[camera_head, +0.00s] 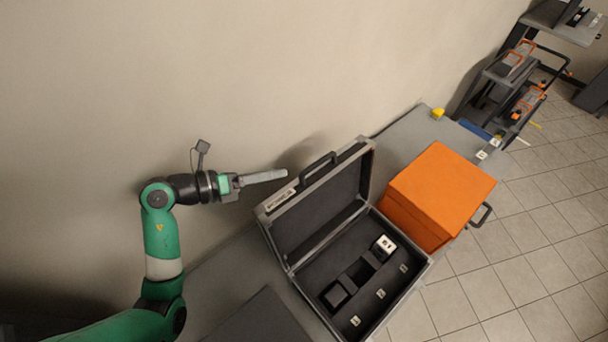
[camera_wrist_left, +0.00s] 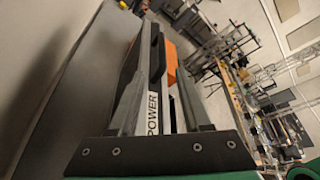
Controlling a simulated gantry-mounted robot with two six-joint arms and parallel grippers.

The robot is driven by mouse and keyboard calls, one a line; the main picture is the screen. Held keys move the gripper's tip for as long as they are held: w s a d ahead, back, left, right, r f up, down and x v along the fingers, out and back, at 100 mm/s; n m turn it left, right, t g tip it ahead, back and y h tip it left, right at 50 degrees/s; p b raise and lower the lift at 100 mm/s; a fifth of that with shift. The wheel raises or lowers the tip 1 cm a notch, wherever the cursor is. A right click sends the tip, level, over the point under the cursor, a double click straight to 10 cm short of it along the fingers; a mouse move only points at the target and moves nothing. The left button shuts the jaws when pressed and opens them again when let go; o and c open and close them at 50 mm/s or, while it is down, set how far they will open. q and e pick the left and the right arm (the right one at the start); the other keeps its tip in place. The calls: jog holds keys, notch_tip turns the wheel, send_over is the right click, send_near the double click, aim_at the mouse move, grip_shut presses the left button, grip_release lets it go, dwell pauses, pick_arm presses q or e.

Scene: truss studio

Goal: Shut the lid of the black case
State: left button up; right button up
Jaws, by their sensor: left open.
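The black case (camera_head: 352,316) stands open on a grey table, its silver-edged base facing up. Its lid (camera_head: 318,215) is raised and leans back toward the wall, with a black handle (camera_head: 318,170) and a white label on its outer edge. My left gripper (camera_head: 284,174) is open and empty, just left of the lid's upper edge and behind its handle side. I cannot tell whether it touches the lid. In the left wrist view the lid's label reading POWER (camera_wrist_left: 153,113) and the handle (camera_wrist_left: 157,56) show beyond the fingers. My right gripper is not in view.
Inside the case are a small white-faced block (camera_head: 385,244) and a dark block (camera_head: 336,295). An orange box (camera_head: 440,186) stands close to the right of the case. A dark flat panel (camera_head: 262,322) lies at the front left. The wall is close behind.

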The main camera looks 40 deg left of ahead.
aim_at(315, 164)
pick_arm(q)
jog(key=x, duration=1.1)
jog(key=shift+w+d+r+b, duration=0.1)
jog(key=shift+w+r+b, duration=0.05)
jog(key=shift+w+b, duration=0.25)
grip_shut()
jog(key=shift+r, duration=0.1)
dwell(0.7)
